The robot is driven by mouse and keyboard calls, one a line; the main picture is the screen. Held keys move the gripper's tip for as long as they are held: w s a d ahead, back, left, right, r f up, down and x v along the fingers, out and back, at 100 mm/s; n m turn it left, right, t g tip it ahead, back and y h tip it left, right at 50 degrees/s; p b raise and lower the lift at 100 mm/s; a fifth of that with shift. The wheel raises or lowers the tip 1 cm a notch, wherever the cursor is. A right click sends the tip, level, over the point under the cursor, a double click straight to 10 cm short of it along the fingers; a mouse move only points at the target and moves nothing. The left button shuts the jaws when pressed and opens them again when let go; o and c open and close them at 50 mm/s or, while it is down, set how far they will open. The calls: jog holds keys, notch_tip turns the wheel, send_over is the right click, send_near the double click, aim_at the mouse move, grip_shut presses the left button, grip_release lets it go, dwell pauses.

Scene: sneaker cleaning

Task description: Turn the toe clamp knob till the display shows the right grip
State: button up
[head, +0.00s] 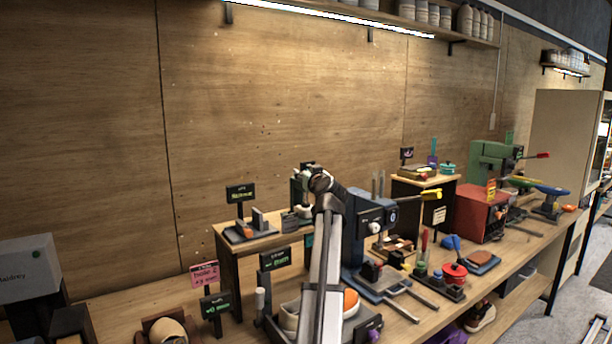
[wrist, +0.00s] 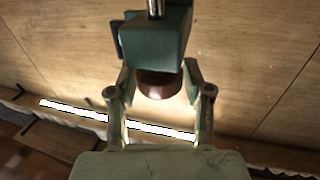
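In the wrist view my gripper (wrist: 160,72) has its two fingers spread either side of a brown round knob-like piece (wrist: 160,86) under a teal block (wrist: 166,40). Contact with the fingers is not clear. In the head view my gripper is mostly hidden at the far end of my arm. A shoe stand (head: 262,322) with an orange-marked shoe (head: 350,300) is partly behind my arm, with a purple knob (head: 374,335) at its right. Small displays with green text (head: 275,258) (head: 215,306) stand to its left; their readings are too small to tell.
A pink sign (head: 205,274) stands by the left display. A raised wooden shelf (head: 228,252) carries a small clamp (head: 250,231) and a display (head: 240,193). A blue machine (head: 372,222) stands right of my arm. Tools crowd the bench; the wall is close behind.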

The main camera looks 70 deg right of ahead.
jog(key=shift+o, duration=0.2)
jog(key=v, duration=1.2)
